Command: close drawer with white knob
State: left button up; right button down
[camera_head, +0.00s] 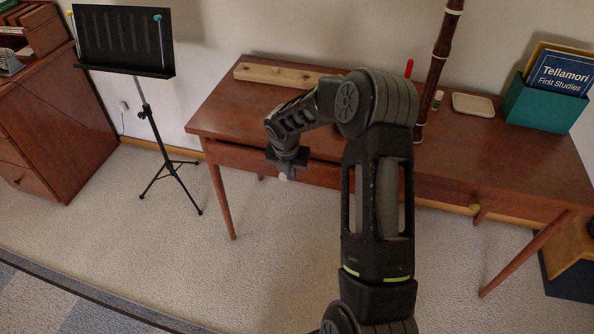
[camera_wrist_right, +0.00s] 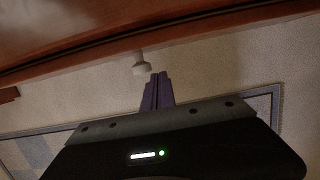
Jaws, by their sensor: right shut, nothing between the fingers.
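The wooden desk (camera_head: 225,120) has a drawer front (camera_head: 240,157) on its left part, below the top; a dark gap shows along its upper edge. In the right wrist view the white knob (camera_wrist_right: 139,66) sticks out from the reddish-brown drawer front (camera_wrist_right: 200,32). My right gripper (camera_head: 286,174) is at the desk's front edge, pointing down, by this drawer. In the right wrist view its fingers (camera_wrist_right: 158,78) are shut and empty, just beside the knob; I cannot tell whether they touch it. My left gripper is out of view.
A yellowish knob (camera_head: 475,206) is on the desk's right front. On the desk are a wooden block (camera_head: 262,73), a pale dish (camera_head: 472,104), a teal box (camera_head: 540,103) and a tall woodwind (camera_head: 437,70). A music stand (camera_head: 150,110) is at left. Carpet in front is clear.

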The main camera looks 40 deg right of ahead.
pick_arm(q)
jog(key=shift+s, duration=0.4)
pick_arm(e)
jog(key=v, duration=1)
jog(key=shift+s+a, duration=0.3)
